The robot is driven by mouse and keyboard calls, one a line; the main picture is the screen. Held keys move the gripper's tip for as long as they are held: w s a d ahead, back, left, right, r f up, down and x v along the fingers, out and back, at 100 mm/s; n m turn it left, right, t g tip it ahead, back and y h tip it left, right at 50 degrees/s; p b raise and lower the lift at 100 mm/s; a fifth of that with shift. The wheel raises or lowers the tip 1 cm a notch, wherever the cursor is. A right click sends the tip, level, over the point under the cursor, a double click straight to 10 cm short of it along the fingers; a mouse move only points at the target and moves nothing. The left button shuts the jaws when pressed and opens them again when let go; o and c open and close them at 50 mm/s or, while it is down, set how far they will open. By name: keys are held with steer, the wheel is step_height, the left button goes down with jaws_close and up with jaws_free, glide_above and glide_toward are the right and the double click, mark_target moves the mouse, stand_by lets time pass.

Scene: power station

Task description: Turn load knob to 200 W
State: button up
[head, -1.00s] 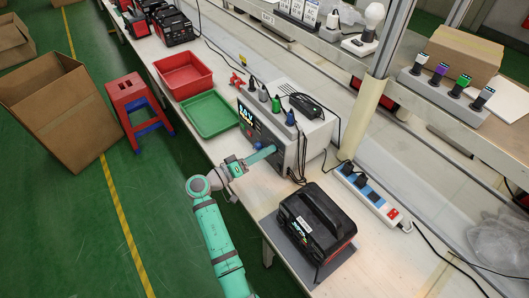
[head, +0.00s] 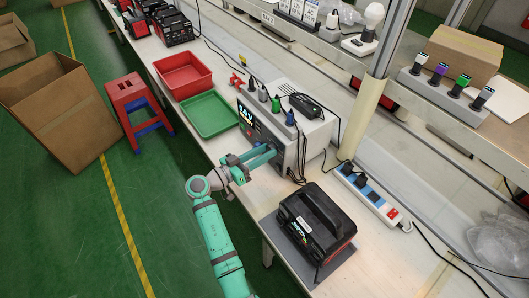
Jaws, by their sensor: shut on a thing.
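The load tester (head: 314,140) is a grey-white box on the workbench, with a dark front panel facing left. Its lit display (head: 247,116) shows near the panel's upper left. My gripper (head: 272,157) reaches the lower right part of this front panel, its teal fingers touching or nearly touching it. The load knob is hidden behind the fingers, and its pointer and the wattage marks cannot be read. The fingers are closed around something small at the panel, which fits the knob.
A black battery unit (head: 316,222) stands on the bench just right of the tester. A green tray (head: 211,115) and a red tray (head: 183,75) lie to its left. A power strip (head: 371,196) and cables are behind. A charger (head: 306,105) rests on top.

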steer(key=shift+f, duration=0.1)
steer(key=o, duration=1)
steer(key=shift+o, duration=0.2)
steer(key=v, duration=1.1)
steer(key=shift+w, duration=0.1)
